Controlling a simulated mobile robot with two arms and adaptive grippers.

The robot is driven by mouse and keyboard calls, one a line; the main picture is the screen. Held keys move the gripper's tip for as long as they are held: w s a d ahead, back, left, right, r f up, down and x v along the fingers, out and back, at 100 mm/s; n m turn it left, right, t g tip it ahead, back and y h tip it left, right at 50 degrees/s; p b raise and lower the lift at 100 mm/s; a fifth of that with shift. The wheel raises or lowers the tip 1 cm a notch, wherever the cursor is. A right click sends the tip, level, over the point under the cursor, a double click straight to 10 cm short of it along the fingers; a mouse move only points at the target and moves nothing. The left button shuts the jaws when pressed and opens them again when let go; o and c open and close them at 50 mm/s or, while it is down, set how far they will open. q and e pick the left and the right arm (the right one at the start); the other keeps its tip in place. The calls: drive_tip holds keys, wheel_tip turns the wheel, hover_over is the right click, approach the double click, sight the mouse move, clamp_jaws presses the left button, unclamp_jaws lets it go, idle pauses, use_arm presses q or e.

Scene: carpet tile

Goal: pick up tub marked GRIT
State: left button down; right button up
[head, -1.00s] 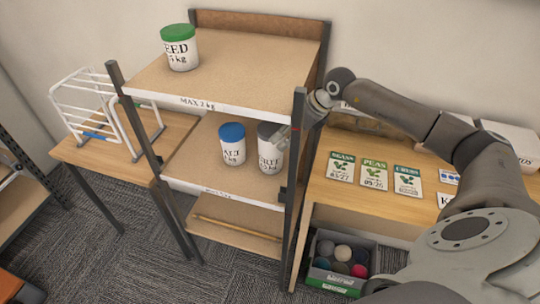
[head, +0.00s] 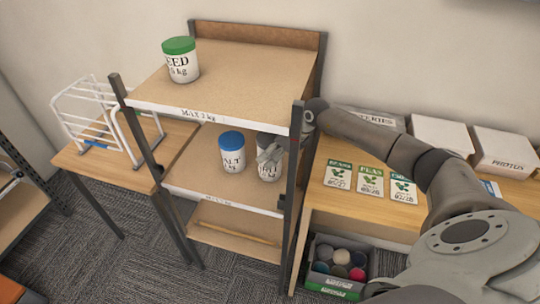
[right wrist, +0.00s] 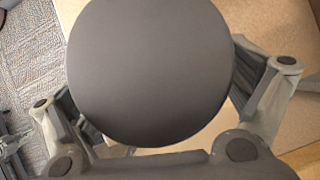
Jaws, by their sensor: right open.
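The tub marked GRIT (head: 268,173), white with a dark grey lid, stands on the middle shelf at its right side, partly hidden by my right gripper. Its lid (right wrist: 150,70) fills the middle of the right wrist view. My right gripper (head: 267,154) is open at the top of this tub, with one finger on each side of the lid in the right wrist view. I cannot tell if the fingers touch it. My left gripper is not in view.
A blue-lidded tub (head: 232,155) stands close left of the GRIT tub. A green-lidded tub (head: 181,62) is on the top shelf (head: 245,80). A dark post (head: 293,170) rises beside my right arm. Seed packets (head: 370,180) and boxes lie on the right desk.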

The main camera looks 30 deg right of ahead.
drive_tip(key=c, duration=2.1)
drive_tip(key=shift+w+r, duration=0.15)
drive_tip(key=shift+r, duration=0.1)
clamp_jaws()
drive_tip(key=shift+r, duration=0.15)
